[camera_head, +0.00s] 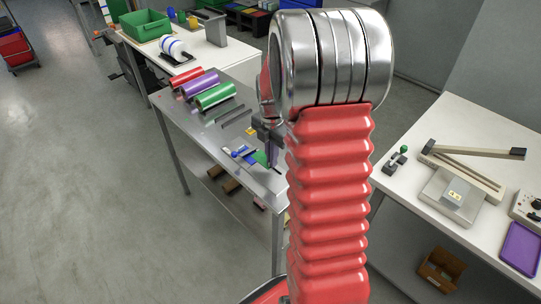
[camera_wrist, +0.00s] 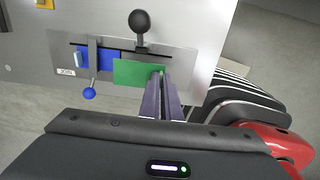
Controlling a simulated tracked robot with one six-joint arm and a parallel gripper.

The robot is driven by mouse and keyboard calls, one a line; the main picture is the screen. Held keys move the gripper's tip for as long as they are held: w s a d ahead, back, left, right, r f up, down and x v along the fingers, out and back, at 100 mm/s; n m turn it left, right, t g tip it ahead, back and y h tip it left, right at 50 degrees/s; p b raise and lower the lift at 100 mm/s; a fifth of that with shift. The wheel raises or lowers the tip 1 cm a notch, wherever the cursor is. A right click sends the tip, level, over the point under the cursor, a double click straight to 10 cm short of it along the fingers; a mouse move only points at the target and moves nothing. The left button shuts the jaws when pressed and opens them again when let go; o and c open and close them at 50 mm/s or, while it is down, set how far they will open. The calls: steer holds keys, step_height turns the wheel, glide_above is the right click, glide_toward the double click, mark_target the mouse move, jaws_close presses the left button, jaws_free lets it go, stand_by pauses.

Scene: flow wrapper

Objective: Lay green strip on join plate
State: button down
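The join plate (camera_wrist: 120,94) is a grey metal plate with a JOIN label on the bench. A blue strip (camera_wrist: 108,56) lies on it, under a clamp bar with a blue ball knob (camera_wrist: 89,94). The green strip (camera_wrist: 136,72) overlaps the plate, its left end close to the blue strip. My gripper (camera_wrist: 161,76) has its fingers close together on the right end of the green strip. Whether the strip touches the plate cannot be told. The green strip also shows small in the head view (camera_head: 261,158), partly hidden by my arm.
A black ball-topped lever (camera_wrist: 139,20) stands at the plate's far edge, near the green strip. Red, purple and green rolls (camera_head: 215,96) lie at the bench's far end. A white table (camera_head: 420,225) with a sealer stands at right. The bench edge is close beside the plate.

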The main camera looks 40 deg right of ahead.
mark_target(272, 176)
steer(key=shift+f, duration=2.4)
steer(key=shift+f, duration=0.15)
steer(key=c, duration=1.9)
jaws_free()
step_height(272, 176, up, 14)
steer(key=shift+f, duration=0.1)
